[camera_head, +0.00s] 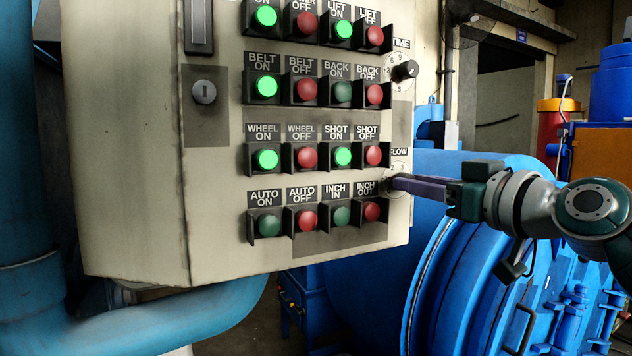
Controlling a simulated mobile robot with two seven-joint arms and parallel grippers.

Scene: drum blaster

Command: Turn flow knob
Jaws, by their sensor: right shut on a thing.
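The control panel (220,240) is a beige cabinet with rows of labelled buttons. The FLOW label (398,153) and its pale numbered dial plate (398,166) are at the panel's right edge, beside the SHOT OFF button. My right gripper (393,183) reaches in from the right with its long purple-grey fingers level. The fingertips are shut on the flow knob at this dial. The fingers hide most of the knob, so its pointer setting cannot be read. My left gripper is not in view.
A black TIME knob (405,70) sits above on the same edge. The red INCH OUT button (371,211) is close below left of the fingertips, and the red SHOT OFF button (373,155) close above left. A large blue drum (440,240) stands behind my right arm.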

